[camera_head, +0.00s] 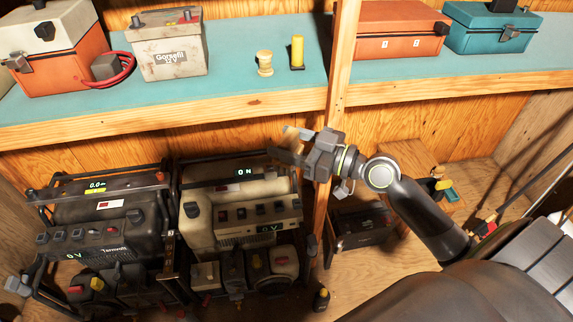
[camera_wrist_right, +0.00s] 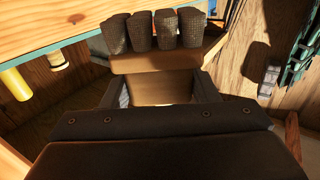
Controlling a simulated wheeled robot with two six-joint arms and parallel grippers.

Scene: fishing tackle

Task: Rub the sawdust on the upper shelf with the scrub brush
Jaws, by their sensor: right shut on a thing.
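My right gripper (camera_head: 288,147) is shut on the scrub brush (camera_wrist_right: 160,62), just below and in front of the upper shelf's front edge (camera_head: 200,113). In the right wrist view the brush shows a tan wooden body between the fingers and dark bristle tufts beyond it. In the head view the brush is small and largely covered by the gripper. The upper shelf (camera_head: 228,82) has a teal top. I cannot make out any sawdust on it. My left gripper is not in view.
A wooden post (camera_head: 338,75) stands beside the gripper. The shelf holds an orange box (camera_head: 62,62), a battery (camera_head: 168,55), a wooden spool (camera_head: 264,62), a yellow cylinder (camera_head: 297,52), a red-orange case (camera_head: 400,35) and a teal box (camera_head: 490,30). Generators (camera_head: 240,205) stand below.

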